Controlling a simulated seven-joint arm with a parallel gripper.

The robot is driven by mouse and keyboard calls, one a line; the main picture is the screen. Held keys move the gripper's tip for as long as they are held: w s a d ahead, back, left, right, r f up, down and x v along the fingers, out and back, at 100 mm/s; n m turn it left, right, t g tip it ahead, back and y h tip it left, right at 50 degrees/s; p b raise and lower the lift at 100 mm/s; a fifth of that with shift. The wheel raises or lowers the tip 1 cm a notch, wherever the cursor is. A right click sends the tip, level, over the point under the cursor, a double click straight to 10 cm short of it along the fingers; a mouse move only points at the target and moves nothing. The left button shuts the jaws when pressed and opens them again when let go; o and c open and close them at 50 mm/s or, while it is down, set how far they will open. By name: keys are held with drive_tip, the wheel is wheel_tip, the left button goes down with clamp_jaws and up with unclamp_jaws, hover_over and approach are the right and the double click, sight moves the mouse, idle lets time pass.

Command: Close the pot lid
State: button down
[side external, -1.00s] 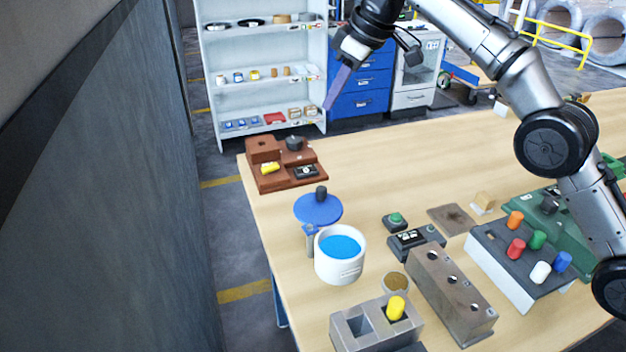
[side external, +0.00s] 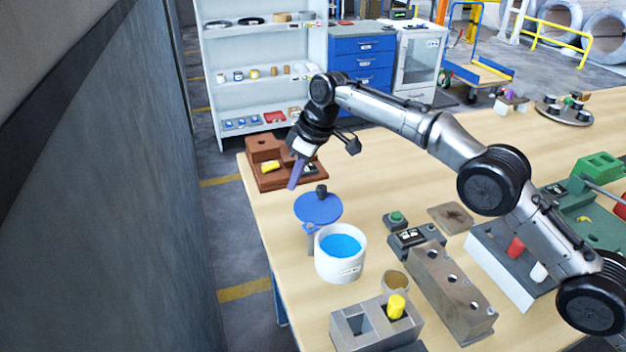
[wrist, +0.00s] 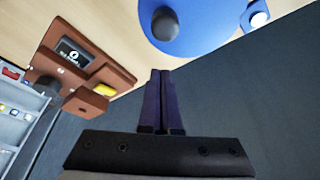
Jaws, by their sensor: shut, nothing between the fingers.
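The white pot (side external: 340,266) stands on the table, with blue contents or a blue inner surface showing at its open top. The blue lid (side external: 318,211) with a black knob (side external: 321,191) is swung open on the far side of the pot, joined by a hinge post (side external: 311,237). My gripper (side external: 294,186) is shut and empty, its fingers pointing down, above and to the left of the lid. In the wrist view the closed fingertips (wrist: 160,74) show below the blue lid (wrist: 212,28) and its dark knob (wrist: 165,22), with a gap between.
A brown wooden stand (side external: 283,180) with a yellow piece sits at the table's far left corner, close behind my gripper. A metal block with holes (side external: 450,295) and a grey holder with a yellow peg (side external: 372,325) stand in front and right of the pot.

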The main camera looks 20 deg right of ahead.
sight(337, 200)
drive_tip(key=shift+s+d+r, duration=0.15)
drive_tip(key=shift+s+d, duration=0.5)
drive_tip(key=shift+d, duration=0.15)
drive_tip(key=shift+s+d+r, duration=0.15)
drive_tip(key=shift+s+d, duration=0.5)
drive_tip(key=shift+d, duration=0.1)
drive_tip(key=shift+s+d, duration=0.1)
drive_tip(key=shift+d, duration=0.05)
drive_tip(key=s+d+m, duration=0.1)
drive_tip(key=m, duration=0.1)
drive_tip(key=s+d+m+t+h, duration=0.1)
drive_tip(key=m, duration=0.1)
drive_tip(key=shift+d, duration=0.3)
drive_tip(key=s+m, duration=0.1)
drive_tip(key=m, duration=0.1)
drive_tip(key=s+d+m+h, duration=0.1)
drive_tip(key=shift+s+d+m, duration=0.15)
drive_tip(key=shift+d+m, duration=0.15)
drive_tip(key=shift+m, duration=0.1)
drive_tip(key=shift+s+a+m+g+h, duration=0.15)
drive_tip(key=shift+s+m+h, duration=0.4)
drive_tip(key=shift+s+m, duration=1.15)
drive_tip(key=shift+s+a+m+g+h, duration=0.1)
drive_tip(key=shift+s+m+h, duration=0.5)
drive_tip(key=shift+s+m, duration=1.05)
drive_tip(key=shift+s+a+m+g+h, duration=0.15)
drive_tip(key=shift+s+m+h, duration=0.4)
drive_tip(key=shift+s+m, duration=1.1)
drive_tip(key=shift+w+m, duration=0.35)
drive_tip(key=shift+m, duration=0.05)
